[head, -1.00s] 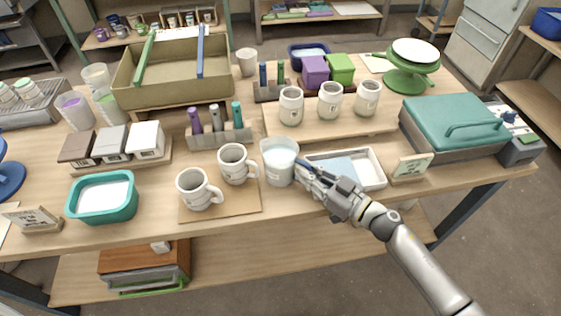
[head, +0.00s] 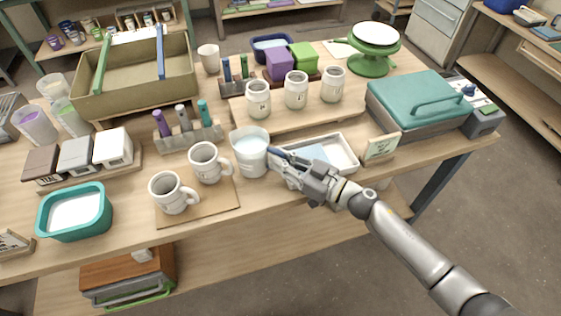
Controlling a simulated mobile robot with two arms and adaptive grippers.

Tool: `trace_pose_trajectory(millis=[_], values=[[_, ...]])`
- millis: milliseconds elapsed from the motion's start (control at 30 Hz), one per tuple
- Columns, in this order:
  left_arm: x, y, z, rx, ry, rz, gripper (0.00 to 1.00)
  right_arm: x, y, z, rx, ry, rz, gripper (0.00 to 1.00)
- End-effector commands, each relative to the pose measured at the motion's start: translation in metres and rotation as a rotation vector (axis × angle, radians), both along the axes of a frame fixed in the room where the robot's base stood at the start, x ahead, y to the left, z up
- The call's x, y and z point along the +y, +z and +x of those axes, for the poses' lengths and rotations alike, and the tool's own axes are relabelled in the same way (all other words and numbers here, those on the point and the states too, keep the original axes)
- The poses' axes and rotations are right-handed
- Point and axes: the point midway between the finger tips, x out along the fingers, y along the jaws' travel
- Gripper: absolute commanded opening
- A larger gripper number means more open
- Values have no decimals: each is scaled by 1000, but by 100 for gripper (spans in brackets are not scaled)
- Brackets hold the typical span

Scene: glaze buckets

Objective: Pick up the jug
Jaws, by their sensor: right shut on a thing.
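The jug (head: 249,152) is a translucent, pale container holding whitish liquid, near the front edge of the table in the head view. It looks upright. My right gripper (head: 275,157) reaches in from the lower right and is shut on the jug's right side, where the handle would be; the fingers hide that part. I cannot tell whether the jug's base is touching the table. My left gripper is out of view.
Two white mugs (head: 173,193) stand on a board left of the jug. A white tray (head: 345,150) lies behind my gripper, with a small sign (head: 381,147) beside it. Three jars (head: 296,90) stand on a board behind. A teal tub (head: 74,212) is at left.

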Motion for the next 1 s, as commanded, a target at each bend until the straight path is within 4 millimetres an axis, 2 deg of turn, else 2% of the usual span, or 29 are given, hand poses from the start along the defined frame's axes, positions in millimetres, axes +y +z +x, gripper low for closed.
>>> trace_pose_trajectory(millis=[200,800,1000], values=[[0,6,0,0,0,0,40,0,23,-1,-5,2,2,0],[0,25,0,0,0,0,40,-3,80,-50,-3,3,2,0],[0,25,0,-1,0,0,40,-5,89,-73,-1,2,2,0]])
